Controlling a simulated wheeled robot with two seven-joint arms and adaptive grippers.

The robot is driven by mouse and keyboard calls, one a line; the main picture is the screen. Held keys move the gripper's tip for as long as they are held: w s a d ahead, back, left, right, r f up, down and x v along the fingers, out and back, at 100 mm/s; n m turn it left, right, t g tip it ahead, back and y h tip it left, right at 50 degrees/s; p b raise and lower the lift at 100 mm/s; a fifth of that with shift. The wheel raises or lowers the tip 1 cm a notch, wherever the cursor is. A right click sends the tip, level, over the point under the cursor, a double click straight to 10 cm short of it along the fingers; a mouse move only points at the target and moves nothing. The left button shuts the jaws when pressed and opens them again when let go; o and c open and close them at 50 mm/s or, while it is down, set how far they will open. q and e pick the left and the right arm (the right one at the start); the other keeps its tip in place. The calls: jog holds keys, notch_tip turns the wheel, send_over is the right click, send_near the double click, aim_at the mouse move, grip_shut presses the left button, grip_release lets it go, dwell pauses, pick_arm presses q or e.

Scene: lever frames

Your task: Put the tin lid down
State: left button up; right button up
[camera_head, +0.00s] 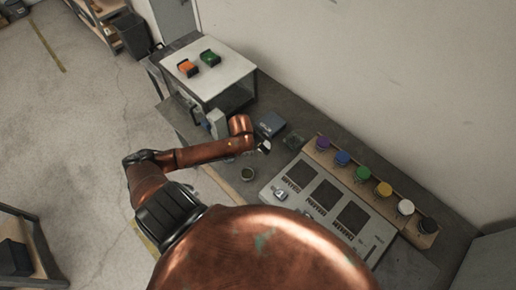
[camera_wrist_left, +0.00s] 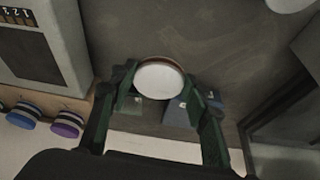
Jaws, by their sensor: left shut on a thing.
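The tin lid (camera_wrist_left: 160,80), a round pale disc with a thin brownish rim, sits between the fingertips of my left gripper (camera_wrist_left: 160,92) in the left wrist view. The gripper is shut on it, and the lid looks held above the dark bench. In the head view my left gripper (camera_head: 262,147) is small, over the bench beside a blue-grey box (camera_head: 270,124); the lid is hard to make out there. A small round open tin (camera_head: 247,174) stands on the bench nearer to me, apart from the gripper. My right gripper is not in view.
A grey panel (camera_head: 273,196) with dark slots lies to the right. A white-topped stand (camera_head: 215,72) with an orange and a green item is at the back left. Some bench around the tin is bare.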

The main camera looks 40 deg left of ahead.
pick_arm(q)
jog(key=a+f, duration=0.1)
jog(key=w+a+f, duration=0.1)
jog(key=f, duration=0.1)
jog(key=w+a+f, duration=0.1)
jog(key=shift+f, duration=1.95)
jog(key=o, duration=0.9)
jog(key=shift+f, duration=0.1)
jog(key=shift+o, duration=0.2)
jog(key=v, duration=1.2)
jog(key=shift+p, duration=0.4)
jog(key=shift+w, duration=0.1)
